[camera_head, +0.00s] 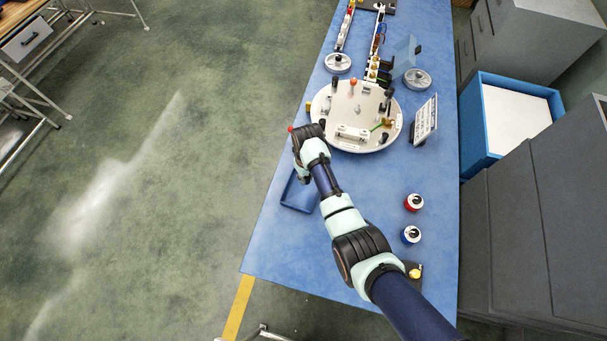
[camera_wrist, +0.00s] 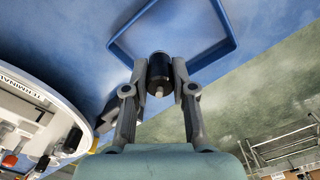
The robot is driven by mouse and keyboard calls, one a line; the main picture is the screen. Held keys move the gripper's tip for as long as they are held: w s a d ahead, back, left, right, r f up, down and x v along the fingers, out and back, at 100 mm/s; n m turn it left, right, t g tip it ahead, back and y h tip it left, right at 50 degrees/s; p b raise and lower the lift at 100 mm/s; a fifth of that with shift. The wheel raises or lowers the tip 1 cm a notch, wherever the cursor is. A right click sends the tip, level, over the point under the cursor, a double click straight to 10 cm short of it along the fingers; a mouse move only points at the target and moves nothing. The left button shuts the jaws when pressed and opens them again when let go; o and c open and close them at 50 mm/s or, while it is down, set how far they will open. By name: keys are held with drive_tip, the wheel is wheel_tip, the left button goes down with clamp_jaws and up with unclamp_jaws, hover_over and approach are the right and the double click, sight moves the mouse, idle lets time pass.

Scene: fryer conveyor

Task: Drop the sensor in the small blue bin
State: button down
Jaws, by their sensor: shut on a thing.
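My gripper (camera_wrist: 161,75) is shut on a dark, short cylindrical sensor (camera_wrist: 160,86) with a small pale tip, seen in the wrist view. The small blue bin (camera_head: 297,202) is a shallow open box at the table's left edge in the head view, partly hidden by my arm. Its rim also shows in the wrist view (camera_wrist: 227,16), just beyond the fingertips. The sensor appears over or close to the bin's near edge; its exact height above it cannot be told. In the head view my gripper (camera_head: 302,178) is by the bin's upper side, with the sensor not clearly visible.
A round white station (camera_head: 365,100) with several knobs and parts stands just above the bin on the blue table (camera_head: 340,260). Open floor lies left of the table.

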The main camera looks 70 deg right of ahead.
drive_tip(key=c, duration=0.9)
unclamp_jaws()
drive_tip(key=shift+r, duration=0.15)
wheel_tip(320, 180, up, 12)
drive_tip(key=shift+f, duration=0.1)
